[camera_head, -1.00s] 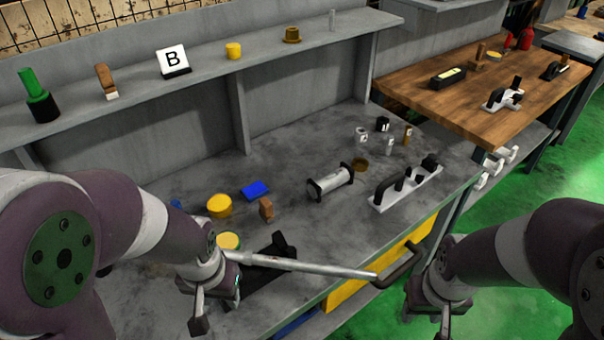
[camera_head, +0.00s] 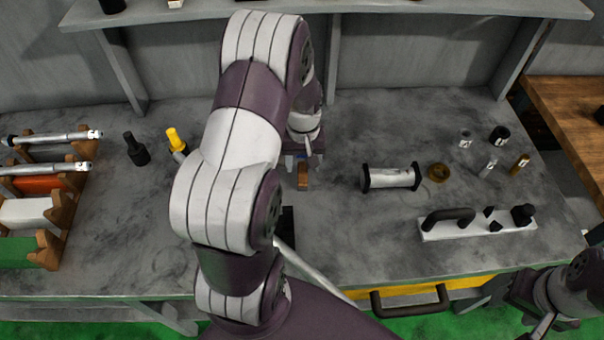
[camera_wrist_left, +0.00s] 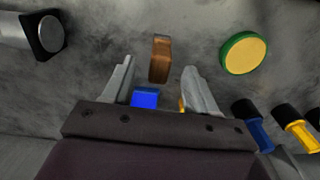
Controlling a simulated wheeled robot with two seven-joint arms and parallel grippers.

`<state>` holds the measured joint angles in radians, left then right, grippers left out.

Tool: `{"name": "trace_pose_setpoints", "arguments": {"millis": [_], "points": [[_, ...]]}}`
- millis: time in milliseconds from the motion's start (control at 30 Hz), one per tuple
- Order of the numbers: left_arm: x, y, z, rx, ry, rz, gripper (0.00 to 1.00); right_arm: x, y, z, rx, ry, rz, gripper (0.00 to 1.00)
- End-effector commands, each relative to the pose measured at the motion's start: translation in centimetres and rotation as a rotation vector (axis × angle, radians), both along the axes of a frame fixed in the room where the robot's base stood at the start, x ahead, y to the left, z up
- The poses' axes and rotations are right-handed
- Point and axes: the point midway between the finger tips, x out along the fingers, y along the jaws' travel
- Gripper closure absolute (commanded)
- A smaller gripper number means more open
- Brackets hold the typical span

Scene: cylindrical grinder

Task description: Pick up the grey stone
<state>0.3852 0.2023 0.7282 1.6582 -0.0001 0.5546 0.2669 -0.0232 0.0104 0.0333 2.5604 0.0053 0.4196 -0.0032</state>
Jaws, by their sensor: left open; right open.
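No block is clearly a grey stone. A pale grey-white block (camera_head: 28,212) lies in a wooden rack at the far left of the head view, between an orange-red block (camera_head: 35,184) and a green one (camera_head: 18,252). A small brown block (camera_head: 303,172) stands on the bench. My left gripper (camera_wrist_left: 158,68) is open, with its fingers on either side of the brown block in the wrist view and a blue block (camera_wrist_left: 145,98) nearer the palm. I cannot tell whether they touch. My right gripper (camera_head: 535,322) is at the lower right, off the bench.
A white fixture with a black handle (camera_head: 477,222) is at the right. Black (camera_head: 136,150) and yellow (camera_head: 176,140) tools stand left of my arm. A shelf (camera_head: 400,6) runs behind.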

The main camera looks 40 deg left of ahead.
Motion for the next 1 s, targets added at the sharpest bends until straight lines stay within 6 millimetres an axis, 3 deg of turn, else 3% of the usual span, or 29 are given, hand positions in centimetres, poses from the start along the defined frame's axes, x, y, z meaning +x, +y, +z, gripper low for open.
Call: {"name": "trace_pose_setpoints", "arguments": {"millis": [300, 533, 567, 700, 733, 1000], "points": [[0.4, 0.7, -4.9, 0.000, 0.000, -0.002, 0.43, 0.0, 0.0, 0.6, 0.000, 0.000, 0.000, 0.46], [0.4, 0.7, -5.3, 0.000, -0.002, -0.002, 0.43, 0.0, 0.0, 0.6, 0.000, 0.000, 0.000, 0.46], [0.4, 0.7, -5.3, 0.000, -0.002, -0.002, 0.49, 0.0, 0.0, 0.6, 0.000, 0.000, 0.000, 0.46], [0.4, 0.7, -5.3, 0.000, -0.002, -0.002, 0.95, 0.0, 0.0, 0.6, 0.000, 0.000, 0.000, 0.46], [0.4, 0.7, -5.3, 0.000, -0.002, -0.002, 1.00, 0.0, 0.0, 0.6, 0.000, 0.000, 0.000, 0.46], [0.4, 0.7, -5.2, 0.001, -0.003, -0.002, 1.00, 0.0, 0.0, 0.5, 0.000, 0.000, 0.000, 0.46]]}}
